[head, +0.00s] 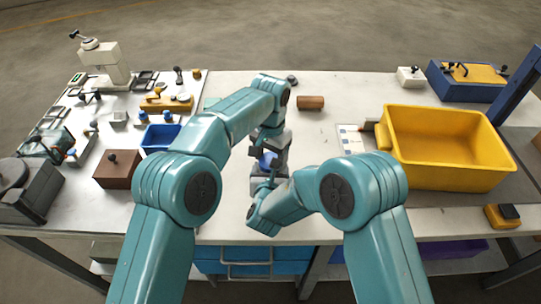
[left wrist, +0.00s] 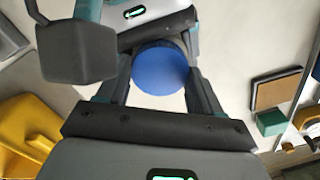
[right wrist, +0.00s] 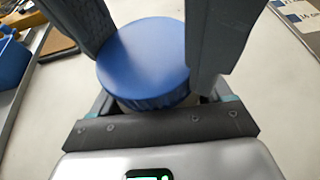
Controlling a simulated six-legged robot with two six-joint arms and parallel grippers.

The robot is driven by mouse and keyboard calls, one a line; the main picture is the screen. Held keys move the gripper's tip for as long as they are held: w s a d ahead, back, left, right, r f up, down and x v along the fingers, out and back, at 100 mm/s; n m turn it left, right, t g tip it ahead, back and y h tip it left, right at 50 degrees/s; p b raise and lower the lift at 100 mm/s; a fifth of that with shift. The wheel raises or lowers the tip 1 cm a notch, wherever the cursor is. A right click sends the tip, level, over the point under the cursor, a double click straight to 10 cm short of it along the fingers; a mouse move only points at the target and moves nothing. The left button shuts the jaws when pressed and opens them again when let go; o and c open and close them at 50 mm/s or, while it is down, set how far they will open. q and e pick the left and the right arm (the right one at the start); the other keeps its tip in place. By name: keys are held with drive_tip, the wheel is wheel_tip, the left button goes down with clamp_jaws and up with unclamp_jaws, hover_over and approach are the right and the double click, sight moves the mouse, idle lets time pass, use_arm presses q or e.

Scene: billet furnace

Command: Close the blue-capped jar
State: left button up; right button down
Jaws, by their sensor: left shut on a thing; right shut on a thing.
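The blue cap (head: 267,160) is near the middle of the table in the head view, between my two grippers. It shows as a round blue disc in the left wrist view (left wrist: 160,70) and the right wrist view (right wrist: 143,60). My left gripper (head: 268,155) comes from the far side, its fingers shut on opposite sides of the cap. My right gripper (right wrist: 160,85) comes from the near side and is shut lower down, on the jar body under the cap. The jar body is almost wholly hidden; whether the cap sits fully on it cannot be told.
A yellow bin (head: 445,150) stands to the right, with a blue box (head: 470,80) behind it. A brown cylinder (head: 311,102) lies beyond the grippers. A small blue bin (head: 160,138) and a brown box (head: 118,170) are on the left. The white tabletop around the jar is mostly clear.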

use_arm(q)
drive_tip(key=o, duration=1.2)
drive_tip(key=shift+s+d, duration=0.1)
drive_tip(key=shift+s, duration=0.05)
drive_tip(key=shift+r, duration=0.1)
drive_tip(key=shift+r, duration=2.15)
drive_tip(key=shift+c, duration=0.5)
